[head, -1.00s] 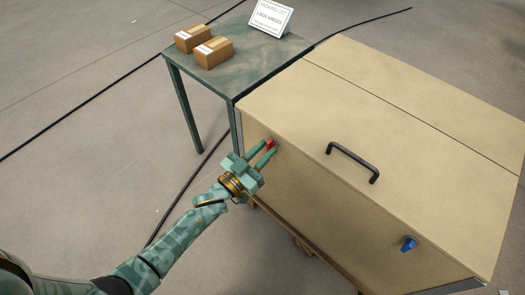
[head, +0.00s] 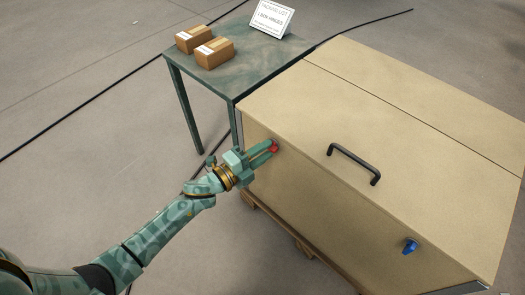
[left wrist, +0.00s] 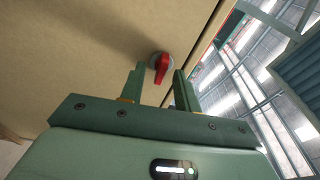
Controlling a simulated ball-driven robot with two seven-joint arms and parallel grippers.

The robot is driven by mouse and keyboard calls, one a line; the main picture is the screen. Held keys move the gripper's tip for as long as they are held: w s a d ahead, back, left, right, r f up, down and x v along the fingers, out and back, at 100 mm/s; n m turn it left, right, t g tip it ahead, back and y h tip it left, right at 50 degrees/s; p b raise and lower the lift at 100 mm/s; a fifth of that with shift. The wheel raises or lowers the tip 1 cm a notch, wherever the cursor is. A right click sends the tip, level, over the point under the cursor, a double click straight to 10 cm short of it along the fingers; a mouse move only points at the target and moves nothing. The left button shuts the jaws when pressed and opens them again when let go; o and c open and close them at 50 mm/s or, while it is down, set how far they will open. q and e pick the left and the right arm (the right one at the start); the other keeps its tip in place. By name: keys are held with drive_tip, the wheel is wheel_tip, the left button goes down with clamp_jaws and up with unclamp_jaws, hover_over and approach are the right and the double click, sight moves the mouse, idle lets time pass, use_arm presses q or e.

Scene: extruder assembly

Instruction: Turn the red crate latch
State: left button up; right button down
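The red crate latch (head: 274,147) sits on the front face of the large tan crate (head: 330,215), near its upper left corner. In the left wrist view the latch's red handle (left wrist: 163,67) is on a round grey base and lies between the fingertips. My left gripper (head: 272,151) is at the latch, with its fingers pointing at the crate face. In the left wrist view the gripper (left wrist: 157,76) is open, with a small gap between each finger and the handle. My right gripper is not in view.
A blue latch (head: 410,246) is on the same face at the right. A black handle (head: 354,164) is on the lid. A green table (head: 255,70) with two cardboard boxes (head: 214,53) and a sign (head: 271,17) stands behind left. The floor at the left is mostly clear, with dark cables.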

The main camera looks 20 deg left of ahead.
use_arm(q)
drive_tip(key=v, duration=0.3)
drive_tip(key=p+v, duration=0.1)
drive_tip(key=v, duration=0.2)
drive_tip(key=shift+s+d, duration=0.15)
drive_tip(key=shift+d, duration=0.25)
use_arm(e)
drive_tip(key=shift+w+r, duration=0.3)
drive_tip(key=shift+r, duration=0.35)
